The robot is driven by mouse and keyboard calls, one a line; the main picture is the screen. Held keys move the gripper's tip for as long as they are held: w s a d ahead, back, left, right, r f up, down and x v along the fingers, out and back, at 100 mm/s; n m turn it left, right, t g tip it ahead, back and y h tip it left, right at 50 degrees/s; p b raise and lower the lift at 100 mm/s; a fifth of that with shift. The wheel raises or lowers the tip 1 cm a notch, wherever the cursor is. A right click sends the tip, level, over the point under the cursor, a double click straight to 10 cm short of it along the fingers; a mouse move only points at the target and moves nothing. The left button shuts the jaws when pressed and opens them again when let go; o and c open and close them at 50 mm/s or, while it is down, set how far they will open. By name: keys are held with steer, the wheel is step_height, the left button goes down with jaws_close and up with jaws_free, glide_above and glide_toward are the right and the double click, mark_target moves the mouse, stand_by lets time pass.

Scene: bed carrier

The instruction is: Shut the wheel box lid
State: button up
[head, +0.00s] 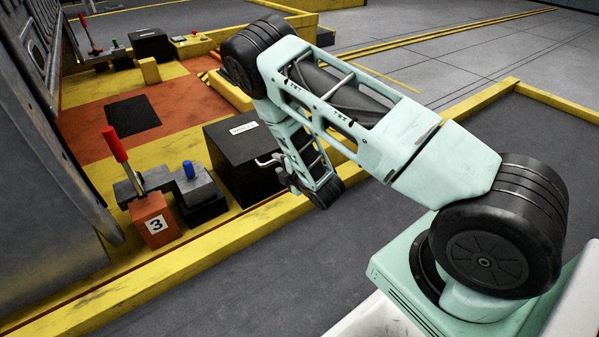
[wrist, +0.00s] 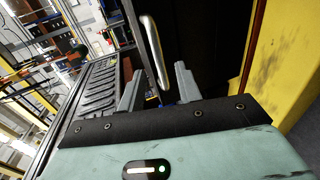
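The wheel box (head: 235,165) is a black box with a white label on its top, left of my arm in the head view. Its top looks down, but I cannot tell whether the lid is fully seated. A pale metal handle (head: 266,161) sticks out from the side facing my gripper (head: 286,176). In the wrist view the handle (wrist: 153,45) is a bright bar ahead of and between the two grey fingertips of my gripper (wrist: 158,75). The fingers stand apart, with no visible contact on the bar. My arm hides part of the box's right side.
An orange block marked 3 (head: 154,222) with a red lever and a blue-knobbed unit (head: 195,185) stand left of the box. A yellow curb (head: 205,246) runs in front. A second black box (head: 151,45) stands farther back. The grey floor before the curb is clear.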

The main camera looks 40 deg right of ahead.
steer(key=p+v, duration=0.7)
steer(key=v, duration=0.8)
steer(key=shift+s, duration=0.3)
steer(key=shift+r, duration=0.1)
